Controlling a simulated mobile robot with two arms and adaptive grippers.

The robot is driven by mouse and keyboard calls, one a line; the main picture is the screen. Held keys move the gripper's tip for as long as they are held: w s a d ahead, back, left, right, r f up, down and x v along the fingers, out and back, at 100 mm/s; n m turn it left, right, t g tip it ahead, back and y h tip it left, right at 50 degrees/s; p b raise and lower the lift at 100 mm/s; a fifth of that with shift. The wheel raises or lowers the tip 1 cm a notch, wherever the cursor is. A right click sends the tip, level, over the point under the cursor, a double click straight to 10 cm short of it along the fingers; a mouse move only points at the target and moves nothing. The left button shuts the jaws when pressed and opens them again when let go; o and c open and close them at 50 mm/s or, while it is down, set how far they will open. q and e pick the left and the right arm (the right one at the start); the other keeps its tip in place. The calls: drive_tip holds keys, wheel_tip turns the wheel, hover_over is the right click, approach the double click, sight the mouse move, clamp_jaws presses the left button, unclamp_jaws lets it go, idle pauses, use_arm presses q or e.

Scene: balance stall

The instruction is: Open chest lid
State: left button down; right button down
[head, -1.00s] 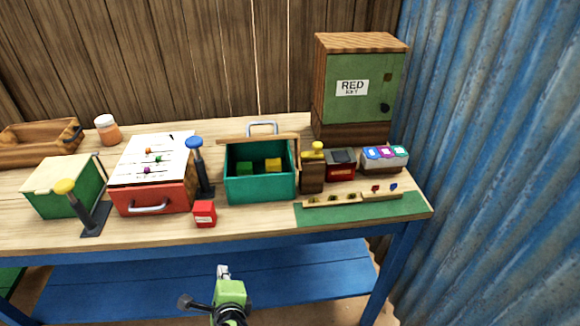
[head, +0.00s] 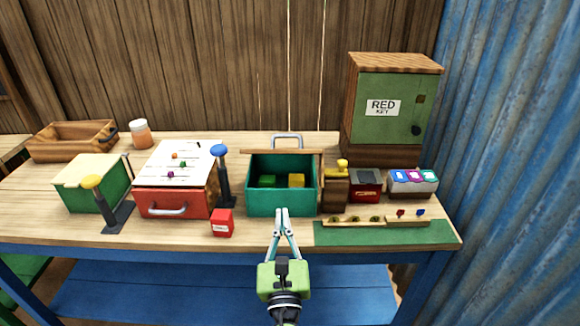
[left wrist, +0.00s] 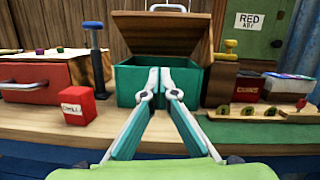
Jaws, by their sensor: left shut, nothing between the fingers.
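The teal chest (head: 265,202) stands at the middle of the table, and it also shows in the left wrist view (left wrist: 127,84). Its wooden lid (left wrist: 160,32) is raised at the back, with a metal handle (head: 288,140) on it. A green block (head: 267,181) and a yellow block (head: 296,180) lie inside the chest. My left gripper (head: 282,213) is in front of the chest, its fingertips overlapping the front wall in the picture. It is shut and empty; whether the tips touch the wall is unclear. My right gripper is out of view.
A red drawer box (head: 172,203), a blue-topped lever (head: 222,178) and a small red box (head: 222,223) stand left of the chest. A brass-topped wooden post (head: 335,188) stands close on its right. A green cabinet (head: 388,105) is at the back right.

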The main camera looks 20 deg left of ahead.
use_arm(q)
drive_tip(key=shift+m+t+h, duration=0.3)
drive_tip(key=shift+m+t, duration=0.1)
drive_tip(key=shift+m, duration=0.5)
drive_tip(key=r+p+x, duration=0.1)
drive_tip(key=x, duration=0.3)
drive_tip(key=d+p+x, duration=0.1)
drive_tip(key=x, duration=0.3)
drive_tip(key=r+p+x, duration=0.1)
drive_tip(key=p+x, duration=0.1)
drive_tip(key=x, duration=0.2)
drive_tip(key=shift+d+r, duration=0.25)
drive_tip(key=shift+r, duration=0.1)
drive_tip(key=shift+w+r, duration=0.2)
drive_tip(key=shift+r, duration=0.25)
drive_tip(key=shift+w+a, duration=0.1)
